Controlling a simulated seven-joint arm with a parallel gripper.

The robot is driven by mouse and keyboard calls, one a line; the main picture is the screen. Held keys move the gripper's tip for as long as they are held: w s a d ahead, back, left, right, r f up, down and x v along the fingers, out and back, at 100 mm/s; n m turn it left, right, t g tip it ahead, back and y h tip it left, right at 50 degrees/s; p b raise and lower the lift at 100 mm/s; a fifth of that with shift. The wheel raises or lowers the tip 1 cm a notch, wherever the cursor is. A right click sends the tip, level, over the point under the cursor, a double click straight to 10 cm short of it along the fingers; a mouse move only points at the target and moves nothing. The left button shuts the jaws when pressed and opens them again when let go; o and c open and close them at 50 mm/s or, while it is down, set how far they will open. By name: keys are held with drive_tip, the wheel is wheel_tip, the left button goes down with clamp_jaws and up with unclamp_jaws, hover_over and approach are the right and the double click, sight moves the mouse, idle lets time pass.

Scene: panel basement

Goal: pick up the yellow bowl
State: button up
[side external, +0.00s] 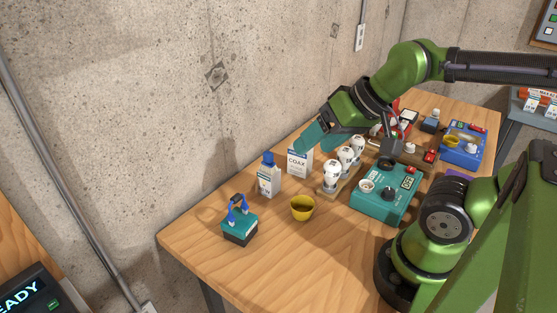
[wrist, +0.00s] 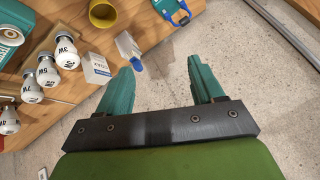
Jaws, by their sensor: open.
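The yellow bowl (side external: 302,208) stands upright on the wooden table, in front of the COAX box and the blue-capped bottle in the side view. In the wrist view the yellow bowl (wrist: 102,14) is at the top left, partly cut off by the frame edge. My gripper (side external: 309,138) hangs in the air near the concrete wall, above and behind the bowl and apart from it. In the wrist view my gripper (wrist: 161,66) has its two teal fingers spread wide with nothing between them.
A white COAX box (side external: 299,160), a blue-capped bottle (side external: 269,176) and a rack of white bulbs (side external: 333,174) stand behind the bowl. A teal-and-black battery-like box (side external: 239,229) is left, a teal device (side external: 383,194) right. Bare table (side external: 275,255) lies in front.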

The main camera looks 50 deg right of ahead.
drive_tip(key=o, duration=0.4)
drive_tip(key=n+g+h, duration=0.2)
drive_tip(key=g, duration=0.5)
hover_over(302, 204)
drive_tip(key=a, duration=0.1)
wheel_tip(302, 204, down, 7)
drive_tip(key=f, duration=1.1)
drive_tip(key=shift+s+a, duration=0.2)
drive_tip(key=shift+s, duration=0.2)
drive_tip(key=shift+s+a+f, duration=0.15)
drive_tip(key=shift+f, duration=1.25)
drive_tip(key=shift+s+a+f, duration=0.1)
drive_tip(key=shift+f, duration=1.3)
